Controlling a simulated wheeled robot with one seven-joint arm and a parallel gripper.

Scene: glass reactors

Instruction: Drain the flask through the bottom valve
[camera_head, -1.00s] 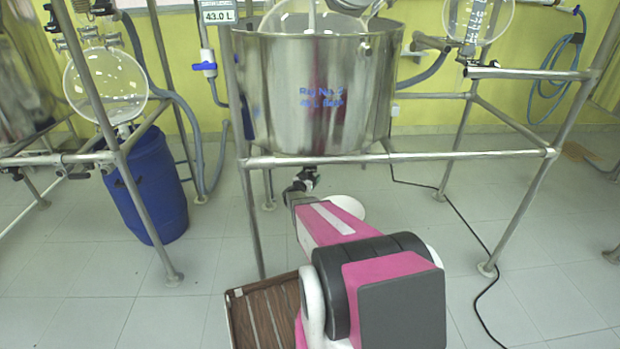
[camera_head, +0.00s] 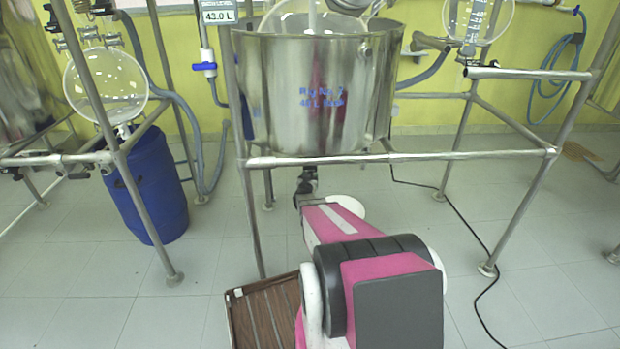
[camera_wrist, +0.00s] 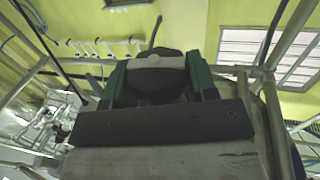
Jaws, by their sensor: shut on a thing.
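The glass flask (camera_head: 318,20) sits inside a steel vessel (camera_head: 290,90) with blue lettering, held by a pipe frame. Only the upper part of the flask shows above the rim. My gripper (camera_head: 307,182) is below the vessel, at the bottom valve, small and partly hidden by my arm. In the wrist view, my gripper (camera_wrist: 157,82) has its two dark green fingers on either side of a grey and black piece, which looks like the bottom valve (camera_wrist: 156,62). It is shut on that piece. The valve's exact setting cannot be made out.
A display (camera_head: 217,11) reads 43.0 L. A blue drum (camera_head: 148,185) stands at the left below another round flask (camera_head: 105,85). A brown slatted box (camera_head: 265,315) is beside my arm. Frame legs (camera_head: 520,215) stand at the right, with a black cable (camera_head: 468,235) on the floor.

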